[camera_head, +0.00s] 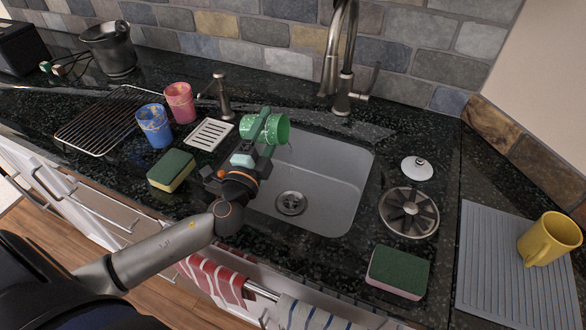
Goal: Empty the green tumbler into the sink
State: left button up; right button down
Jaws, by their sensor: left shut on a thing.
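The green tumbler (279,128) is tipped on its side, with its mouth facing right, above the left back part of the sink (335,175). My left gripper (262,125) is shut around the tumbler and holds it up. The inside of the tumbler is mostly hidden, and I cannot tell whether anything is left in it. The sink basin is grey, with a round drain (291,203) in its floor. My right gripper is not in view.
A tall faucet (343,60) stands behind the sink. Blue (154,125) and pink (180,102) tumblers, a sponge (171,170) and a soap dispenser (220,95) stand left. A strainer (409,212), another sponge (398,271) and a yellow mug (549,238) are right.

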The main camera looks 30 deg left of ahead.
pick_arm(q)
jog(key=shift+d+r, duration=0.15)
jog(key=shift+r, duration=0.1)
jog(key=shift+f+m, duration=0.25)
jog(key=shift+m, duration=0.25)
jog(key=shift+a+f+m+h, duration=0.3)
jog(key=shift+a+f+m, duration=0.05)
jog(key=shift+m, duration=0.35)
jog(key=shift+r+m, duration=0.15)
jog(key=shift+m, duration=0.35)
